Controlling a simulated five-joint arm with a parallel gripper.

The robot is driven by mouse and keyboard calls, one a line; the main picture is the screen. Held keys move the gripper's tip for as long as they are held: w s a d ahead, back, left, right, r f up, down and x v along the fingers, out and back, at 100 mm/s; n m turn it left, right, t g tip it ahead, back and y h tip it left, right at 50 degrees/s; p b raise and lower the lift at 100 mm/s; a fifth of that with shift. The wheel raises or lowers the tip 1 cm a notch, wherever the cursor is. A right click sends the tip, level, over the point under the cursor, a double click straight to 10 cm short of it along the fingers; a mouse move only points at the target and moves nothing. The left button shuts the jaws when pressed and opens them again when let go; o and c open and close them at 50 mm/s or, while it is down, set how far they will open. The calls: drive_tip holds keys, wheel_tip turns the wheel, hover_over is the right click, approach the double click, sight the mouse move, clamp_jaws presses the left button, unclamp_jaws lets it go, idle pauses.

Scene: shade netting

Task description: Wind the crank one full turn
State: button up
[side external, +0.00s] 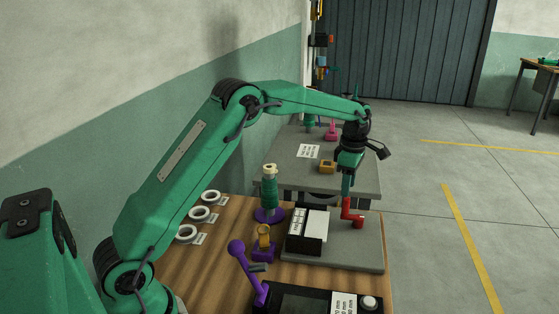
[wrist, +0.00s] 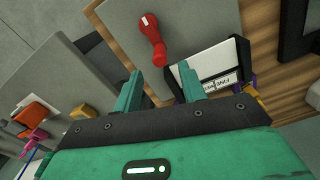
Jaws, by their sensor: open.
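The red crank (side external: 352,216) stands on a grey base plate (side external: 372,260), beside a black-and-white box. In the wrist view the crank (wrist: 151,42) lies beyond the fingertips, roughly in line with the gap between them. My gripper (side external: 346,190) points down over the crank, its tips close to the top of the red handle. I cannot tell whether they touch. In the wrist view my gripper (wrist: 160,78) has its two green fingers apart with nothing held between them.
The black-and-white box (side external: 308,231) is close left of the crank. A green spool on a purple stand (side external: 269,192), a purple lever (side external: 246,268) and white rings (side external: 200,214) are further left. A grey table (side external: 350,180) with an orange block (side external: 327,167) stands behind.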

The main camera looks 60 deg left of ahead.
sight(344, 215)
drive_tip(key=shift+f, duration=0.15)
drive_tip(key=shift+f, duration=3.8)
clamp_jaws()
